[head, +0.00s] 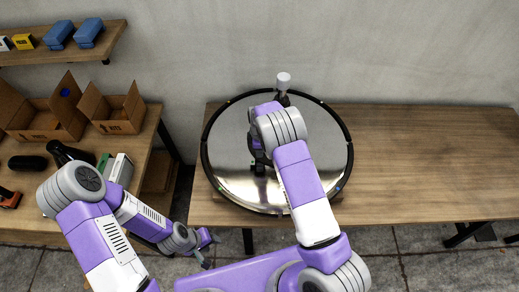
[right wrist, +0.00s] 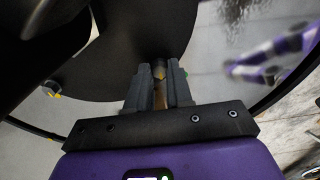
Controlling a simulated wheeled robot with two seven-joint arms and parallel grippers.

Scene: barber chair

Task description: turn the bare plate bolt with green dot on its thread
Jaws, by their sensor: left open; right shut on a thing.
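A round shiny plate (head: 228,145) with a black rim rests on the wooden table in the head view. My right gripper (head: 260,168) reaches down over the plate, partly hidden by its own arm. In the right wrist view its two grey fingers (right wrist: 159,80) are shut on a small bolt (right wrist: 159,71), mostly hidden between them, with a yellowish patch showing. A small green spot (right wrist: 186,72) shows just beside the right finger; I cannot tell what it sits on. Another bolt (right wrist: 52,87) with a yellow mark stands at the left. My left gripper (head: 207,247) is open and empty, left of the table.
A white-topped dark post (head: 283,82) stands at the plate's far edge. The table (head: 430,150) is clear right of the plate. A side table at the left holds open cardboard boxes (head: 120,112) and tools. A wall shelf (head: 75,50) hangs above it.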

